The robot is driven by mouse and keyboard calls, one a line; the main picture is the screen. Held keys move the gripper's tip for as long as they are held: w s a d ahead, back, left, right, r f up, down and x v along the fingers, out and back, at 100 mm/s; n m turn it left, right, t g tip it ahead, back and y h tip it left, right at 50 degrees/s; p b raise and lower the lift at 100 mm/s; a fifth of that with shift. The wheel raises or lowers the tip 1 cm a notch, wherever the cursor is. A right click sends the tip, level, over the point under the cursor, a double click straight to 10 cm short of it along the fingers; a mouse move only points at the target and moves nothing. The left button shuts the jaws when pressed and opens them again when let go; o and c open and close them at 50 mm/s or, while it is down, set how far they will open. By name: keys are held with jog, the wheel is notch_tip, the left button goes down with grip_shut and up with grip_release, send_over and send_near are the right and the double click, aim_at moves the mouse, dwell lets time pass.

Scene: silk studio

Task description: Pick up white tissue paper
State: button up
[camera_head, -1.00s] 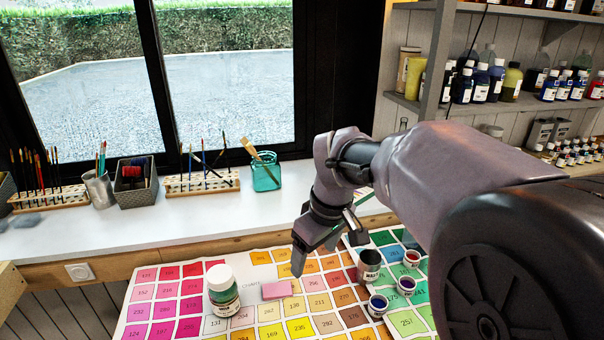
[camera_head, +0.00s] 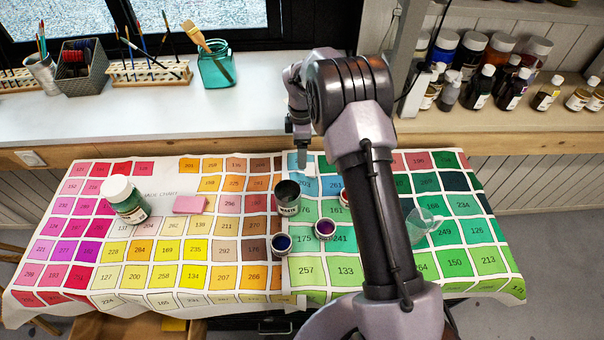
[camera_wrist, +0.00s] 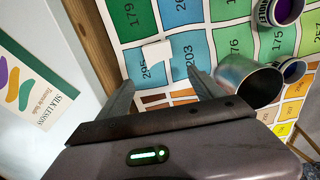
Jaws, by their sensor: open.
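A small white piece of tissue paper (camera_wrist: 156,52) lies on the blue squares of the colour chart in the wrist view, just beyond my fingertips. My gripper (camera_wrist: 161,82) is open and empty, with its two fingers apart and pointing toward the paper. In the head view my gripper (camera_head: 302,155) hangs over the back edge of the chart, partly hidden by my arm.
A metal can (camera_wrist: 248,80) stands close to my right finger in the wrist view; it also shows in the head view (camera_head: 287,199). Small paint jars (camera_head: 281,243), a pink block (camera_head: 190,204) and a green jar (camera_head: 126,200) stand on the chart. A lesson card (camera_wrist: 30,90) is at left.

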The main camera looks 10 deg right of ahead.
aim_at(301, 171)
jog(key=f+b, duration=0.3)
jog(key=f, duration=0.5)
jog(key=shift+a+b, duration=0.2)
jog(key=shift+b, duration=0.1)
jog(key=shift+r, duration=0.15)
jog(key=c, duration=1.4)
